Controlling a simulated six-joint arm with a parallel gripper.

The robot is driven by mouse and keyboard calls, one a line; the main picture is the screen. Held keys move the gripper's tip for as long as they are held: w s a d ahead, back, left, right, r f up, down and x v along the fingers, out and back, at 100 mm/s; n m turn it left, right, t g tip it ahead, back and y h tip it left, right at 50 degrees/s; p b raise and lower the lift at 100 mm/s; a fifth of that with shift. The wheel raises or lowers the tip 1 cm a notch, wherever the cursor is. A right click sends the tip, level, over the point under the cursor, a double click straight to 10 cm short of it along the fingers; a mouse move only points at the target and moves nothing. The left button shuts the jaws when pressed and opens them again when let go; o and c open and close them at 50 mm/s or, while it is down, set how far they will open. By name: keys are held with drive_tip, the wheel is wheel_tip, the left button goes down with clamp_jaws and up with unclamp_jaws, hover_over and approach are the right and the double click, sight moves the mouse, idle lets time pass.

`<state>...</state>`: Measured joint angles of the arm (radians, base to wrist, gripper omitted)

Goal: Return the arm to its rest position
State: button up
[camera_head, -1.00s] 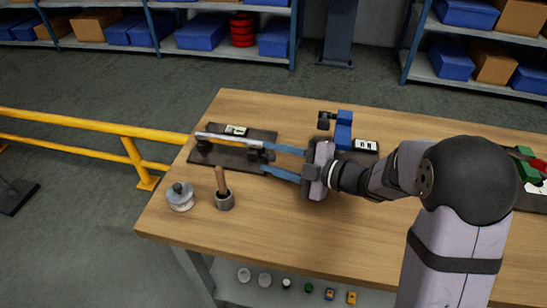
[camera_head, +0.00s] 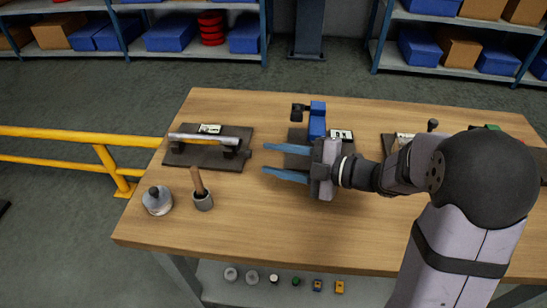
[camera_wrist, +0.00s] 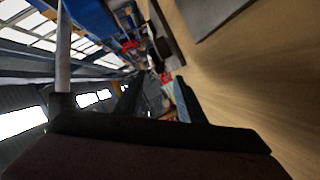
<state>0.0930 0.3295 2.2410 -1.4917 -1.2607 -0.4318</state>
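My gripper (camera_head: 268,160) is above the middle of the wooden table (camera_head: 237,225) in the head view, its two blue fingers pointing left. The fingers are apart, with nothing between them. They are to the right of a dark plate (camera_head: 187,158) that bears a light metal rod (camera_head: 190,138), and a gap separates them from it. My arm reaches in from the lower right and hides part of the table's right side. The wrist view is tilted and shows parts of the gripper, but no held object.
A blue clamp-like fixture (camera_head: 317,118) stands just behind my gripper. The table's front middle is clear. A yellow rail (camera_head: 70,133) runs at the left.

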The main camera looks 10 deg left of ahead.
drive_tip(key=w+d+r+m+t+h+p, duration=0.3)
drive_tip(key=w+d+r+m+h+p, duration=0.1)
drive_tip(key=d+r+m+h+p, duration=0.55)
drive_tip(key=w+d+r+m+t+h+p, duration=0.4)
drive_tip(key=d+r+m+p, duration=0.45)
drive_tip(key=d, duration=0.45)
drive_tip(key=s+d+m+g+h+p, duration=0.35)
drive_tip(key=s+g+p, duration=0.25)
drive_tip(key=s+p, duration=0.3)
drive_tip(key=s+a+m+g+y+p, duration=0.1)
drive_tip(key=s+a+m+g, duration=0.1)
drive_tip(key=s, duration=0.6)
drive_tip(key=s+a+f+m+g+y+p, duration=0.1)
drive_tip(key=s+a+g, duration=0.3)
drive_tip(key=s, duration=0.5)
drive_tip(key=shift+m+p, duration=0.65)
drive_tip(key=shift+p, duration=0.15)
